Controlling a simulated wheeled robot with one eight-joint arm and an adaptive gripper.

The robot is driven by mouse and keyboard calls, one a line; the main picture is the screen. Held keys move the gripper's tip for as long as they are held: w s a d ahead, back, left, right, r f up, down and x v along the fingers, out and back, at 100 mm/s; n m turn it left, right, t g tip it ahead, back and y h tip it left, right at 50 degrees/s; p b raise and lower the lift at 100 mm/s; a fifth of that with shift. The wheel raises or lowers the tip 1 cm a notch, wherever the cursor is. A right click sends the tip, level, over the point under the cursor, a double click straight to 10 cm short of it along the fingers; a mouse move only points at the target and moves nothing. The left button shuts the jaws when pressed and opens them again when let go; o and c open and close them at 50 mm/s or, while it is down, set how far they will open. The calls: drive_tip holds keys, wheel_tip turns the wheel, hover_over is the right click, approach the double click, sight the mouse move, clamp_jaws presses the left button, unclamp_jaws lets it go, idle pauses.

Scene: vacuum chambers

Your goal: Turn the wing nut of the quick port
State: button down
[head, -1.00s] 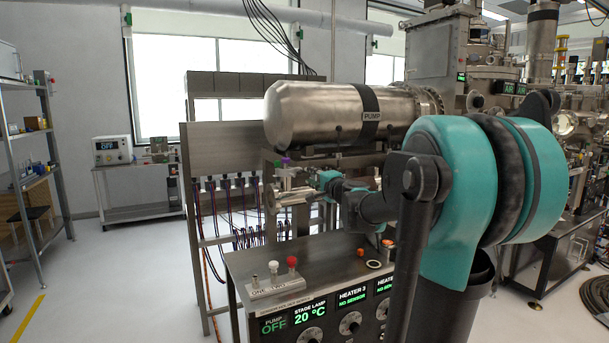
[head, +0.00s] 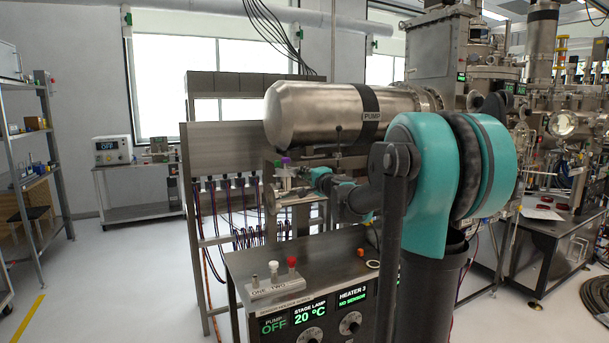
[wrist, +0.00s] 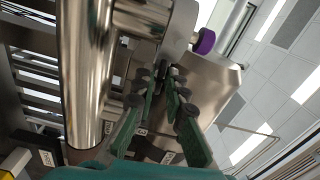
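The quick port is a bright metal fitting (head: 292,195) below the pump cylinder, small in the head view. In the wrist view its polished tube (wrist: 88,70) runs down the left side. A small dark piece, which may be the wing nut (wrist: 162,70), shows at the far end of my fingers. My gripper (wrist: 167,84) has green fingers with dark joints that draw close together at the tips, around or just short of that piece. Whether the tips touch it is unclear. The head view shows my gripper (head: 305,174) small beside the port.
A purple knob (wrist: 205,41) is close to the right of my fingertips. The large pump cylinder (head: 325,115) hangs above the port. A control cabinet (head: 300,262) with a switch block (head: 274,285) stands in front. Open floor lies to the left.

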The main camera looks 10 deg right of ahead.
drive_tip(key=shift+m, duration=0.8)
drive_tip(key=c, duration=1.7)
unclamp_jaws()
drive_tip(key=v, duration=1.2)
